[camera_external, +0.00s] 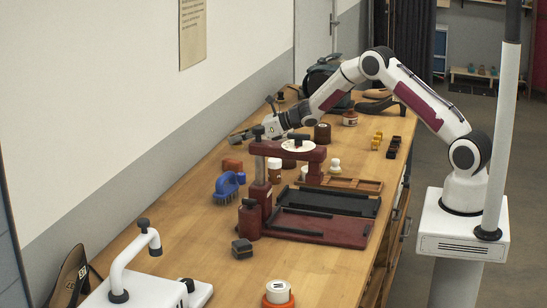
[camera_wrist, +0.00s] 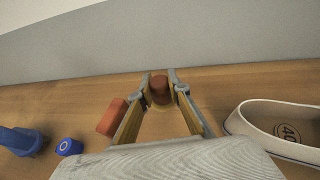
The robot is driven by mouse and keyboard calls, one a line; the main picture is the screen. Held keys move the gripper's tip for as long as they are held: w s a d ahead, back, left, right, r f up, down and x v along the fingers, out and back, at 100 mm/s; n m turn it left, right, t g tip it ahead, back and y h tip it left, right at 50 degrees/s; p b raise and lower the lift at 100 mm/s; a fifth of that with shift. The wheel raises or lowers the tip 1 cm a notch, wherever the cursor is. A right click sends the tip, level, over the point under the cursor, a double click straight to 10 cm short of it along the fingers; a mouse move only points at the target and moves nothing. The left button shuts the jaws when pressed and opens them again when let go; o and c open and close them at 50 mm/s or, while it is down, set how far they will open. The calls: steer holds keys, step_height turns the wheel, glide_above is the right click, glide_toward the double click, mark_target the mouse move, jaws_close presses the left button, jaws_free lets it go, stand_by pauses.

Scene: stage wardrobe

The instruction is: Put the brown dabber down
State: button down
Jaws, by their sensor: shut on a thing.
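The brown dabber (camera_wrist: 160,88) is a short reddish-brown cylinder between my fingertips in the wrist view. My gripper (camera_wrist: 160,92) is shut on it, one finger on each side. Its lower end is hard to see, so I cannot tell whether it touches the table. In the external view my gripper (camera_external: 240,134) is low over the wall side of the wooden table (camera_external: 190,238), behind the dark red press. The dabber cannot be made out there.
An orange-red block (camera_wrist: 112,118) and a blue brush (camera_wrist: 20,140) lie left of my gripper in the wrist view. A white shoe (camera_wrist: 270,125) is at right. The dark red press (camera_external: 310,154) stands nearby. Bare wood shows around the dabber.

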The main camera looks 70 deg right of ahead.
mark_target(240, 148)
steer(key=shift+f, duration=0.3)
steer(key=shift+f, duration=1.9)
steer(key=shift+f, duration=0.1)
steer(key=c, duration=1.9)
jaws_free()
steer(key=shift+s, duration=0.1)
steer(key=shift+s+d+r, duration=0.1)
steer(key=shift+s+r, duration=0.25)
steer(key=shift+s, duration=0.05)
steer(key=shift+v, duration=5.5)
